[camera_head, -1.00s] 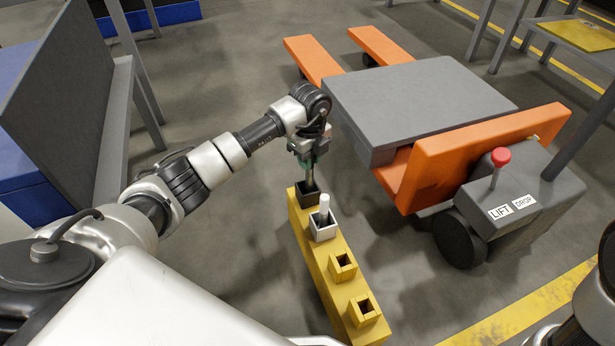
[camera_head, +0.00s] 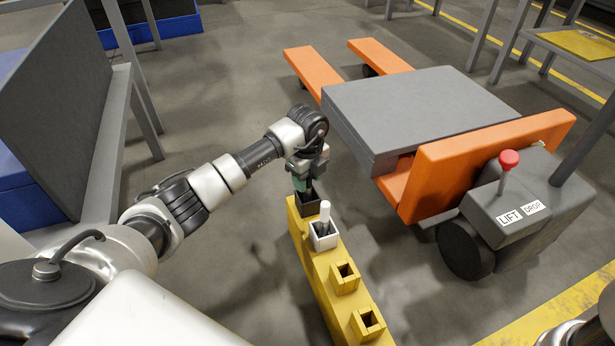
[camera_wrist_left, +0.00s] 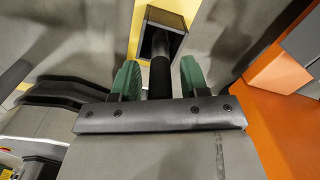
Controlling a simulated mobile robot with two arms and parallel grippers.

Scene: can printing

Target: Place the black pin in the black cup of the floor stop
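The yellow floor stop (camera_head: 322,276) stands on the floor with a row of cups on top. Its black cup (camera_head: 308,204) is at the far end and also shows in the left wrist view (camera_wrist_left: 174,20). The black pin (camera_wrist_left: 160,76) has its far end in the mouth of the black cup; how deep it sits is hidden. My left gripper (camera_head: 302,183) is just above this cup. In the left wrist view its green fingers (camera_wrist_left: 160,82) stand on both sides of the pin, with a visible gap to each side. My right gripper is out of view.
A white cup (camera_head: 324,240) holding a light pin (camera_head: 325,214) is beside the black cup. Two yellow cups (camera_head: 345,278) nearer me are empty. An orange pallet jack (camera_head: 490,160) with a grey slab (camera_head: 415,105) stands close on the right. A grey bench is left.

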